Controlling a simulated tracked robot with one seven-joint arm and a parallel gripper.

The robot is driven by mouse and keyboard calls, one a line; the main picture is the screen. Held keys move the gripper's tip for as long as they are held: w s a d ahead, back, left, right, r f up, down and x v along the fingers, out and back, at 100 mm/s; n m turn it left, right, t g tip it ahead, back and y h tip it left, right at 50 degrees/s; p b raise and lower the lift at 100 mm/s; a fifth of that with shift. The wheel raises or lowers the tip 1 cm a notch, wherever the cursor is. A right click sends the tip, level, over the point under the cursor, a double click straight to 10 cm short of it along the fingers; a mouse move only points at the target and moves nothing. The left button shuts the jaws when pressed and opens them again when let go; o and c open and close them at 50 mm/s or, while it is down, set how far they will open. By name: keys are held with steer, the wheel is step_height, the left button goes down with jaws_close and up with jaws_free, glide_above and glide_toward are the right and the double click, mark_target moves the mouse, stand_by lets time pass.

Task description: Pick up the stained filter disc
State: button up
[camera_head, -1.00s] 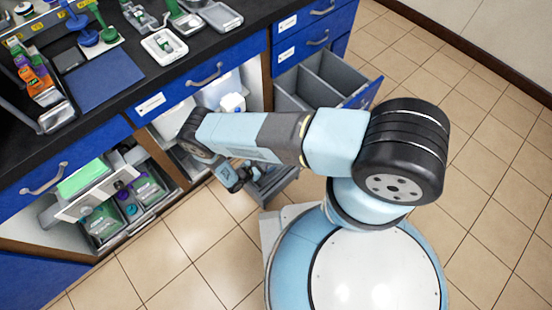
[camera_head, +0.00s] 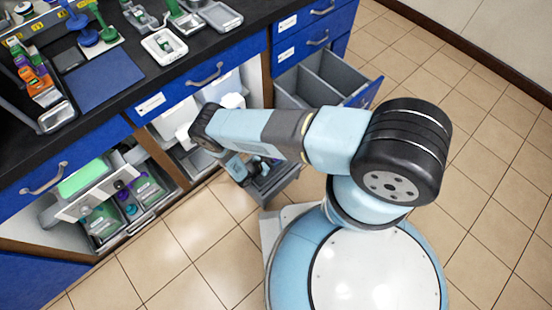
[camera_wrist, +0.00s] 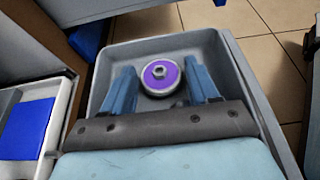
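The filter disc (camera_wrist: 160,77) is a round piece with a pale rim, a purple face and a metal hub at its centre. It lies in a grey drawer or bin (camera_wrist: 200,42), seen in the wrist view. My gripper (camera_wrist: 161,80) is open, with one blue finger on each side of the disc and gaps showing between them. I cannot tell how far above the disc the fingers are. In the head view my arm hides most of the gripper, and the grey bin (camera_head: 283,186) shows low by the cabinet; the disc cannot be made out there.
An open grey divided drawer (camera_head: 322,83) juts out at right. At left an open cabinet holds green-topped containers (camera_head: 150,188). A blue pad (camera_wrist: 27,128) lies in a pale tray left of the bin. Tiled floor (camera_head: 480,180) is clear at right.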

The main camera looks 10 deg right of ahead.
steer(key=c, duration=0.6)
steer(key=shift+r, duration=0.1)
steer(key=shift+c, duration=0.2)
